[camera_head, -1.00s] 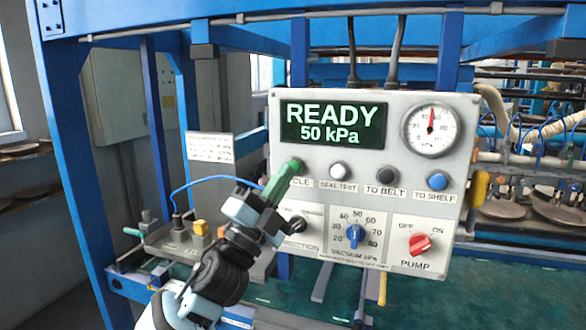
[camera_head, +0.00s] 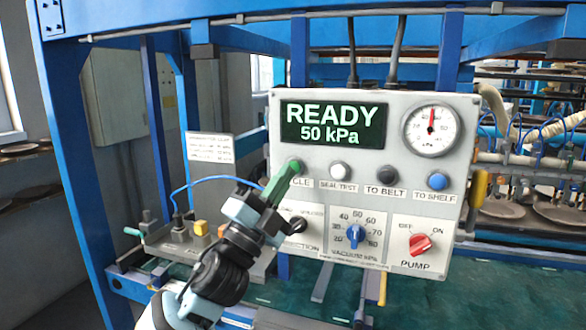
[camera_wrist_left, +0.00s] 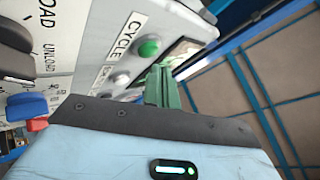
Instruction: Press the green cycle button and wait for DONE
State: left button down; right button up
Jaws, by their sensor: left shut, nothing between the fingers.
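The green cycle button (camera_wrist_left: 150,48) sits on the control panel beside the CYCLE label in the left wrist view. In the head view the button (camera_head: 295,164) is largely covered by my left gripper (camera_head: 285,178). Its green fingers (camera_wrist_left: 163,75) are shut and empty, pointing at the panel close to the button. In the wrist view the fingertips appear just beside and short of the button; I cannot tell if they touch it. The display (camera_head: 332,125) reads READY, 50 kPa. My right gripper is not in view.
The control panel (camera_head: 463,140) also carries a white SEAL TEST button (camera_head: 339,171), a black TO BELT button (camera_head: 388,174), a blue TO SHELF button (camera_head: 437,181), a blue vacuum knob (camera_head: 355,236), a red pump knob (camera_head: 420,244) and a gauge (camera_head: 431,130). Blue frame posts stand at left.

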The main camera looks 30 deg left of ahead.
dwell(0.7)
pick_arm(q)
jog(key=shift+w, duration=0.25)
jog(key=shift+w+a+h, duration=0.1)
jog(key=shift+w+h, duration=0.1)
jog(key=shift+h, duration=0.1)
jog(key=shift+w, duration=0.2)
dwell(0.4)
jog(key=shift+w+a, duration=0.15)
jog(key=shift+w, duration=0.1)
dwell(0.6)
jog(key=shift+s+d, duration=0.2)
jog(key=shift+s, duration=0.7)
